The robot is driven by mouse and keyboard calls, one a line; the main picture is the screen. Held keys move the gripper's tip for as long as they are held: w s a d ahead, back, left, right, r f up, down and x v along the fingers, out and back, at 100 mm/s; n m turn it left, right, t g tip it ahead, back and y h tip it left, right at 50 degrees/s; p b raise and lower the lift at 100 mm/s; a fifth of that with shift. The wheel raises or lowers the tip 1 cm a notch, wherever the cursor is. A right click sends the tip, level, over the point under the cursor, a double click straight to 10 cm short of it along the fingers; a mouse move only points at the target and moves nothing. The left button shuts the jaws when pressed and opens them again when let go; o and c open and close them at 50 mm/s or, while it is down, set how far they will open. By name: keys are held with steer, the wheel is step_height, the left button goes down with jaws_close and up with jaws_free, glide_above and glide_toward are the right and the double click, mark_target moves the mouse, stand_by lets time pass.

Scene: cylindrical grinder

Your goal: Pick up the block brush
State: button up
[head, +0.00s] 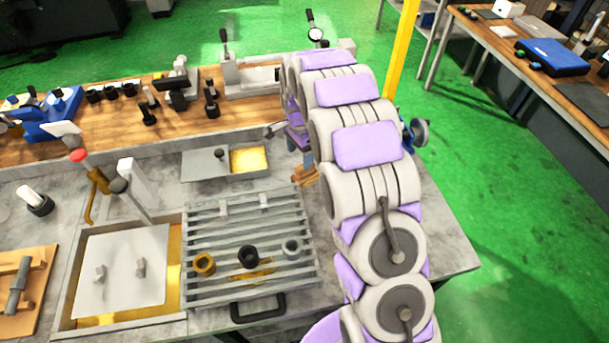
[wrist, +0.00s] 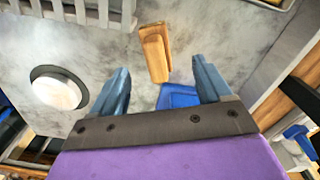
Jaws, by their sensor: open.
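The block brush (wrist: 155,52), a tan wooden block, lies on the grey stone-like worktop. In the wrist view it is ahead of my gripper (wrist: 160,68), roughly between the fingertips. My gripper is open with its two blue fingers apart, and nothing is held. I cannot tell how far the fingers are above the brush. In the head view a small part of the brush (head: 303,176) shows at the left edge of my arm, which hides most of the gripper and the brush's surroundings.
A blue object (wrist: 178,97) lies close to the brush, between the fingers. A white round piece (wrist: 60,88) is to the left. A slatted grey rack (head: 230,291) and a yellow-filled tray (head: 249,160) stand left of my arm. Bare worktop (head: 437,252) shows to the right.

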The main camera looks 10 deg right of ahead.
mark_target(300, 165)
step_height(300, 165, down, 3)
steer(key=f, duration=0.1)
steer(key=d+f, duration=0.1)
steer(key=f, duration=0.1)
steer(key=f+b, duration=0.1)
steer(key=f, duration=0.1)
steer(key=shift+d, duration=0.25)
steer(key=c, duration=1.3)
step_height(300, 165, up, 10)
steer(key=shift+r+p, duration=0.1)
steer(key=shift+p, duration=0.5)
steer(key=o, duration=0.7)
steer(key=c, duration=0.4)
